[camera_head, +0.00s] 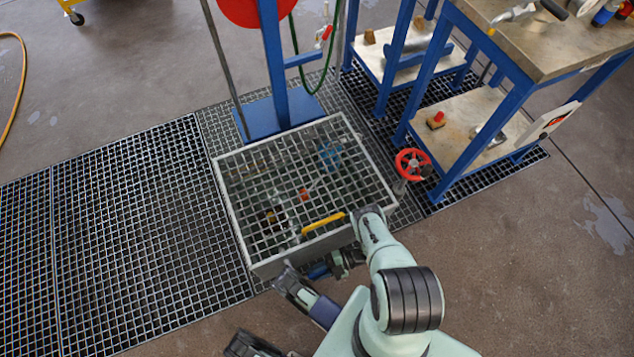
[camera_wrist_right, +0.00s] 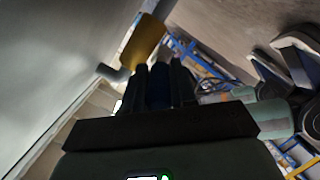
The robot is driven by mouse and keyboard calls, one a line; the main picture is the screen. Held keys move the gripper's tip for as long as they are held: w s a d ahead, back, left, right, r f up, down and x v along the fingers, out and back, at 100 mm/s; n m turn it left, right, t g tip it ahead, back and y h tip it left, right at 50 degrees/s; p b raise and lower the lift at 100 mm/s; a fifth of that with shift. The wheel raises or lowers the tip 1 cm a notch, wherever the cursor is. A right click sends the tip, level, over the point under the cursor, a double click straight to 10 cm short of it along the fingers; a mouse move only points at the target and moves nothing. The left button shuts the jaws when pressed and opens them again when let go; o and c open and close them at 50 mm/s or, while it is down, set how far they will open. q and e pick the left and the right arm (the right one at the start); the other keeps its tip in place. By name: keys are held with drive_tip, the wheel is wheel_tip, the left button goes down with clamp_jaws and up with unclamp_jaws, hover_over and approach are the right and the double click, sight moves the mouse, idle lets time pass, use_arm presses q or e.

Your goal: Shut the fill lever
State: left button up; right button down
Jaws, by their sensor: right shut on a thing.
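A blue handle (camera_head: 318,270), which looks like the fill lever, shows low at the near side of the grated box. My right gripper (camera_head: 340,263) is just beside it, below the box's near rim, partly hidden by its own wrist. In the right wrist view the dark fingers are shut around a dark blue piece (camera_wrist_right: 160,86). The rest of the lever and its pivot are hidden. My left gripper (camera_head: 283,287) appears at the box's near left corner; its jaws are not clear.
A red handwheel (camera_head: 412,164) and blue-framed bench (camera_head: 455,190) stand to the right. The floor grating (camera_head: 110,230) to the left is clear.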

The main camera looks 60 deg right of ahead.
drive_tip(key=c, duration=0.9)
unclamp_jaws()
drive_tip(key=shift+w, duration=0.1)
drive_tip(key=v, duration=1.3)
drive_tip(key=shift+d, duration=0.2)
drive_tip(key=shift+r, duration=0.1)
